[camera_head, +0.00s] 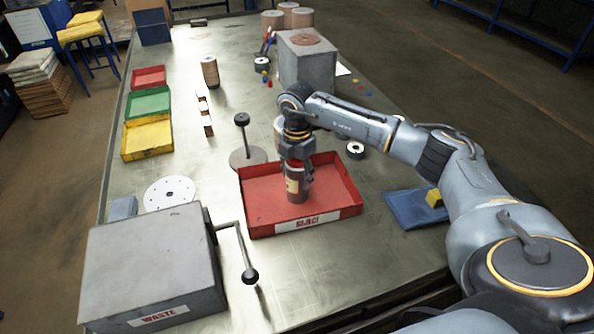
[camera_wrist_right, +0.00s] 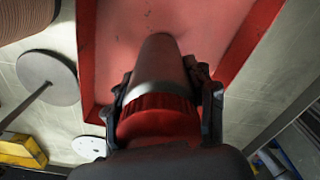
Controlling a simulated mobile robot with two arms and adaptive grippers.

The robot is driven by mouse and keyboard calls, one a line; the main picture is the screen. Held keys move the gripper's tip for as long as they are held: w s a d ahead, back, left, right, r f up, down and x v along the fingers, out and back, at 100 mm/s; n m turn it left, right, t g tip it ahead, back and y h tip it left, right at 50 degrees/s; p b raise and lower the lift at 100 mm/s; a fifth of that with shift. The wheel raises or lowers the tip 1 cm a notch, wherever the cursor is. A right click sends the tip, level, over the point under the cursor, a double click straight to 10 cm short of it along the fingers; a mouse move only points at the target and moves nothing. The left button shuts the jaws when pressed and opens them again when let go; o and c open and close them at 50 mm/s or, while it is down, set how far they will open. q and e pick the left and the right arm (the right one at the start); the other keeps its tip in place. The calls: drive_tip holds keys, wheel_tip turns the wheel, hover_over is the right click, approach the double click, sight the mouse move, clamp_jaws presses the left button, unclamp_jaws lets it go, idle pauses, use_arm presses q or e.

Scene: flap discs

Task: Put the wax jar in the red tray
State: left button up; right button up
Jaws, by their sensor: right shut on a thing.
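The wax jar (camera_head: 297,187) is a dark upright cylinder with a pale label and a red lid. My right gripper (camera_head: 297,163) is shut on it near the lid, from above. The jar is inside the outline of the red tray (camera_head: 258,210); I cannot tell whether its base touches the floor of the tray. In the right wrist view the jar's red lid (camera_wrist_right: 157,118) sits between the two fingers, with the red tray floor (camera_wrist_right: 115,50) beyond. My left gripper is not in view.
A grey waste box (camera_head: 150,262) with a crank handle (camera_head: 249,275) stands front left. A weighted stand (camera_head: 245,157) is just behind the tray. A blue mat (camera_head: 412,208) lies to the right. Green (camera_head: 148,104) and yellow (camera_head: 147,139) trays line the left edge.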

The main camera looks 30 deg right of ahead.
drive_tip(key=shift+f, duration=0.1)
drive_tip(key=o, duration=1.5)
drive_tip(key=shift+o, duration=0.2)
drive_tip(key=shift+r, duration=0.4)
wheel_tip(320, 180, up, 12)
drive_tip(key=b, duration=0.3)
drive_tip(key=shift+f, duration=0.25)
